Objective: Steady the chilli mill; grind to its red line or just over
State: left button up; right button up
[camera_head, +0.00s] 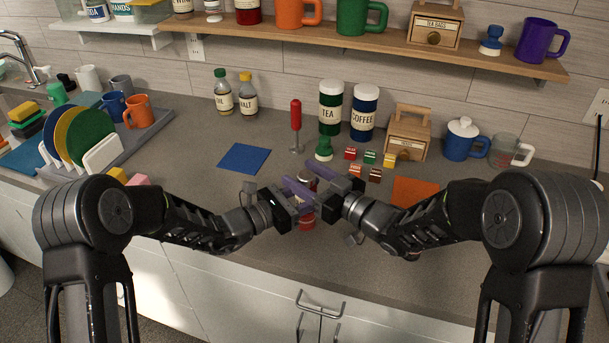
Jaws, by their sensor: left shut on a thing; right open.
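The chilli mill (307,224) stands on the counter in front of me, mostly hidden by my two grippers. A red lower part shows below the fingers and a silvery top (308,178) shows between them. My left gripper (305,203) is shut on the mill, coming in from the left. My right gripper (315,184) is open, with its fingers close around the mill's top; I cannot tell whether they touch it. The mill's red line and its level cannot be made out.
A blue mat (244,158) lies to the left and an orange mat (415,191) to the right. A red-handled tool (295,124), a green-topped piece (323,149) and several small coloured boxes (369,157) stand behind. The counter's front edge is close.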

jog(key=shift+c, duration=0.5)
grip_shut()
jog(key=shift+m+t+h, duration=0.7)
jog(key=shift+t+h, duration=0.1)
jog(key=shift+o, duration=0.5)
grip_release()
jog(key=shift+d, duration=0.1)
jog(key=v, duration=1.2)
